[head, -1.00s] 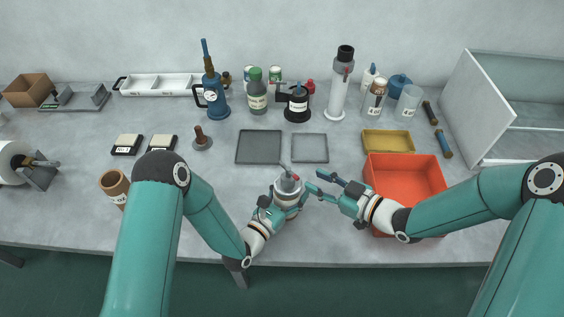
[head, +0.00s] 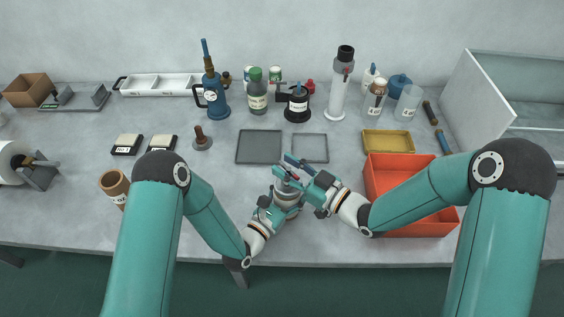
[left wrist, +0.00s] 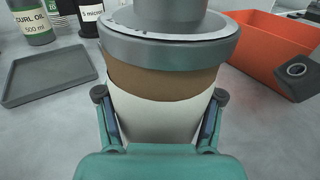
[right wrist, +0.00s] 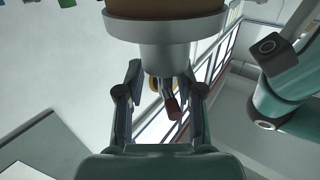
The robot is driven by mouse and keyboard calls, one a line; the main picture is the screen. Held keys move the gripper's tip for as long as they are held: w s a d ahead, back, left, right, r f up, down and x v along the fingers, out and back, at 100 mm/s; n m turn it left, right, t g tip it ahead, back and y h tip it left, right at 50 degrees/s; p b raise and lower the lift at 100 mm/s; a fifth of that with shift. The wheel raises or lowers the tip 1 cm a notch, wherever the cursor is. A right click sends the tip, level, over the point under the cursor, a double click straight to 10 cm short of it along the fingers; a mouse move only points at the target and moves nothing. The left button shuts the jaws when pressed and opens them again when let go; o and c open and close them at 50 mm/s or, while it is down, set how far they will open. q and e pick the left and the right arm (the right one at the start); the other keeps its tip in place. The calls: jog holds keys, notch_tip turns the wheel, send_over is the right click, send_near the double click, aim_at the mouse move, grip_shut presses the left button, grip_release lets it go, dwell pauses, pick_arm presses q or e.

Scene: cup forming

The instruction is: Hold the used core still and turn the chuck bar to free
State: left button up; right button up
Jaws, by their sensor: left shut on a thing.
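My left gripper (head: 280,204) is shut on the used core (head: 291,195). In the left wrist view the core (left wrist: 160,115) is a white and brown cup shape with a wide grey ring on top. My right gripper (head: 287,168) is over the top of the core in the head view and hides most of it. In the right wrist view its fingers (right wrist: 160,100) are apart, below the grey ring, with the red-tipped chuck bar (right wrist: 172,108) between them. I see no clear finger contact with the bar.
An orange bin (head: 440,226) stands just right of the core, under my right arm. Two grey trays, one of them the larger left tray (head: 259,147), lie behind. A brown cup (head: 114,184) stands left. Bottles and tools line the back.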

jog(key=shift+x, duration=0.95)
jog(key=shift+c, duration=0.2)
grip_shut()
